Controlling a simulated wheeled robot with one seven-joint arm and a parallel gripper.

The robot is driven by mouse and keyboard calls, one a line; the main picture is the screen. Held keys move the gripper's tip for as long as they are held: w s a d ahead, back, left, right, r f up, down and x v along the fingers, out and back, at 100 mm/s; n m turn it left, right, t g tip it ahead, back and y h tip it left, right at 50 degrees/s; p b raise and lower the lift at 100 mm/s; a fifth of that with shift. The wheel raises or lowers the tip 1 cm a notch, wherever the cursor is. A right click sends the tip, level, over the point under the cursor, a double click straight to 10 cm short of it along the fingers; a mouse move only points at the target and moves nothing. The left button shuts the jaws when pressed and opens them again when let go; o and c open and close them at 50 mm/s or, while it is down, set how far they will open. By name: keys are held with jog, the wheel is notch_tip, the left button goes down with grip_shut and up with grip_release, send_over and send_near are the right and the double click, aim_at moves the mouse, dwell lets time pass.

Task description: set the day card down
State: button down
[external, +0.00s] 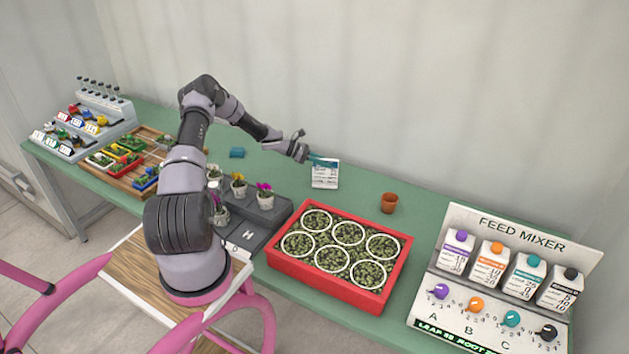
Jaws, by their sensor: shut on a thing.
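The day card (324,177) is a small white card with dark print and a blue-teal strip at its top. It stands roughly upright near the back middle of the green table (413,243). My gripper (309,157) is at the card's top left edge and is shut on it. The fingertips are small here and partly merge with the teal strip. I cannot tell whether the card's lower edge touches the table or hangs just above it.
A red tray (283,264) of round plant rings stands in front of the card. A terracotta pot (389,203) is to its right, a teal block (237,153) to its left. Potted flowers (264,196) stand on a grey holder. The feed mixer (509,275) fills the right end.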

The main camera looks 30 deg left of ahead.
jog(key=shift+f, duration=0.15)
jog(key=c, duration=0.8)
grip_release()
jog(key=shift+c, duration=0.2)
